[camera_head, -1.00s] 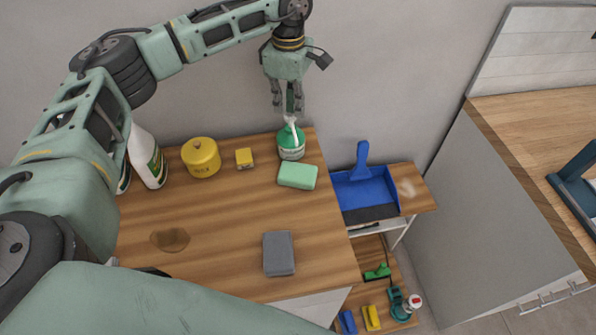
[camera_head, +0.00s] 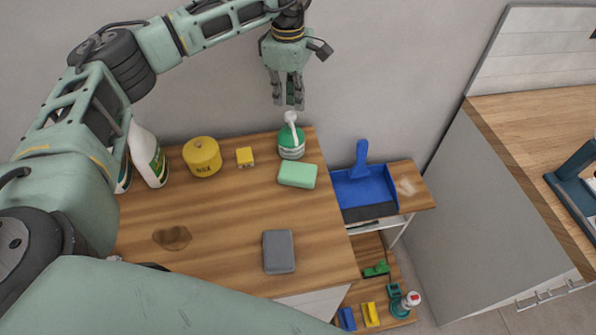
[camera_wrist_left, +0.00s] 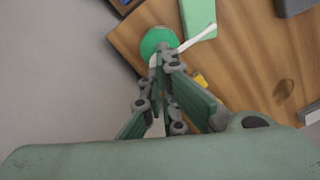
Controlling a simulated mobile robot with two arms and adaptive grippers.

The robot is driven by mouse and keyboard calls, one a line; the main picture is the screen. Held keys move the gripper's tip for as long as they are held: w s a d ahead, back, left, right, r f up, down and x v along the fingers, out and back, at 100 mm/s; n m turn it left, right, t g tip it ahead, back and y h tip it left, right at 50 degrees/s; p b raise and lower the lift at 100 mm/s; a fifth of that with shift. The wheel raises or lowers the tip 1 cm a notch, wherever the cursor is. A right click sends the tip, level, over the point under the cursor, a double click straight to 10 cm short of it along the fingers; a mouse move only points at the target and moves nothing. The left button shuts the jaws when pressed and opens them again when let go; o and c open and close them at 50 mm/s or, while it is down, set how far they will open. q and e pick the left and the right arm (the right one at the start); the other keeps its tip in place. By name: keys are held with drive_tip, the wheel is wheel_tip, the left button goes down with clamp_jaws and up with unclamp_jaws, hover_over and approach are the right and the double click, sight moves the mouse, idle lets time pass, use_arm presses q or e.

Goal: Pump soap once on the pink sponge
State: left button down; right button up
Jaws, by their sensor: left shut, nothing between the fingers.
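The green soap bottle (camera_head: 292,153) with a white pump (camera_head: 293,123) stands upright at the back right of the wooden counter. In the left wrist view its green top (camera_wrist_left: 156,40) and white spout (camera_wrist_left: 197,42) show beyond the fingers. My left gripper (camera_head: 290,103) points down just above the pump head, shut and empty, with a small gap visible between them. No pink sponge shows. A light green sponge (camera_head: 297,175) lies in front of the bottle, and a grey sponge-like block (camera_head: 279,251) lies nearer the front edge. My right gripper is not in view.
A yellow canister (camera_head: 202,157), a small yellow block (camera_head: 244,157) and a white bottle (camera_head: 149,157) stand along the back. A brown stain (camera_head: 172,238) marks the counter. A blue dustpan (camera_head: 364,188) lies right of the counter. The middle of the counter is clear.

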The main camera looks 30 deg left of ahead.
use_arm(q)
wheel_tip(320, 180, up, 5)
drive_tip(key=p, duration=0.2)
drive_tip(key=shift+r+p, duration=0.1)
drive_tip(key=shift+p, duration=0.3)
